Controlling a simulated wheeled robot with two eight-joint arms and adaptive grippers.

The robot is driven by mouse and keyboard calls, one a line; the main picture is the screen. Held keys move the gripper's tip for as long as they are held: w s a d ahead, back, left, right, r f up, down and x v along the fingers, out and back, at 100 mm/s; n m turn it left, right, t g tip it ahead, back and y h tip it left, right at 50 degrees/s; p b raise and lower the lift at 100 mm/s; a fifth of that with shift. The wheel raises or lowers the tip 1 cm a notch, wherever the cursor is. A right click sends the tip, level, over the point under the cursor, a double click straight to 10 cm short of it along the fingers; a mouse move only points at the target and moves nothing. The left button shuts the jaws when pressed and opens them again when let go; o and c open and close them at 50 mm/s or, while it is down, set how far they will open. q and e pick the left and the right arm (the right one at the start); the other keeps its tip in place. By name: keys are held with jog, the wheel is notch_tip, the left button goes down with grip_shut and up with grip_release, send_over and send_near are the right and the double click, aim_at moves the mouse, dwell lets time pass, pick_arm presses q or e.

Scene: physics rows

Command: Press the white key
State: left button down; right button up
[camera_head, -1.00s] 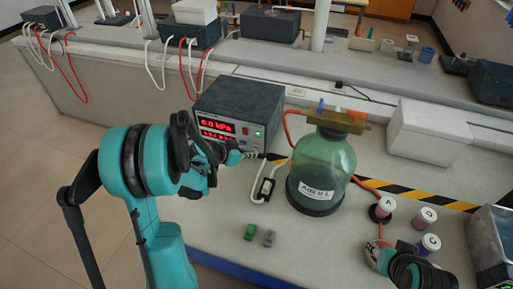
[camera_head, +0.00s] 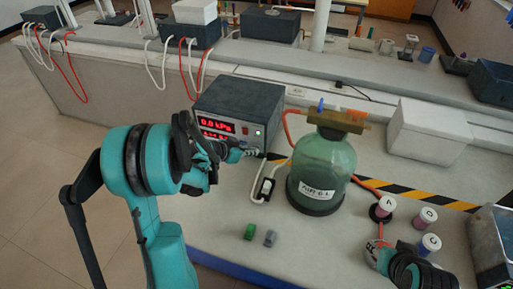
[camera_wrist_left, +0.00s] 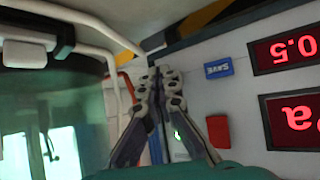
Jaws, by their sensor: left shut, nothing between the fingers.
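A dark box-shaped instrument (camera_head: 240,105) with red displays stands on the bench. My left gripper (camera_head: 252,152) is at the lower right of its front panel. In the left wrist view, which looks upside down, the fingers (camera_wrist_left: 165,76) are shut and empty, close to the pale panel (camera_wrist_left: 240,100). A blue SAVE key (camera_wrist_left: 217,68) and a red key (camera_wrist_left: 218,130) lie right of the fingers there. I cannot make out a white key; the fingers cover part of the panel. Whether the fingertips touch it I cannot tell. My right gripper (camera_head: 380,256) is low at the right, its jaws unclear.
A green glass jar (camera_head: 322,165) with a brass top stands right of the instrument. A small switch box (camera_head: 266,187) on a white cable lies between them. Green (camera_head: 250,231) and grey (camera_head: 270,238) small pieces lie in front. A white box (camera_head: 430,130) stands behind.

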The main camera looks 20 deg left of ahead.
pick_arm(q)
jog(key=shift+w, duration=0.35)
dwell(0.6)
jog(key=shift+w+r, duration=0.2)
jog(key=shift+w, duration=0.1)
dwell(0.6)
jog(key=shift+s, duration=0.15)
jog(key=shift+s+d+f, duration=0.15)
jog(key=shift+s+d, duration=0.1)
jog(key=shift+s, duration=0.4)
jog(key=shift+a, duration=0.1)
jog(key=shift+s+b, duration=0.3)
jog(key=shift+s, duration=2.3)
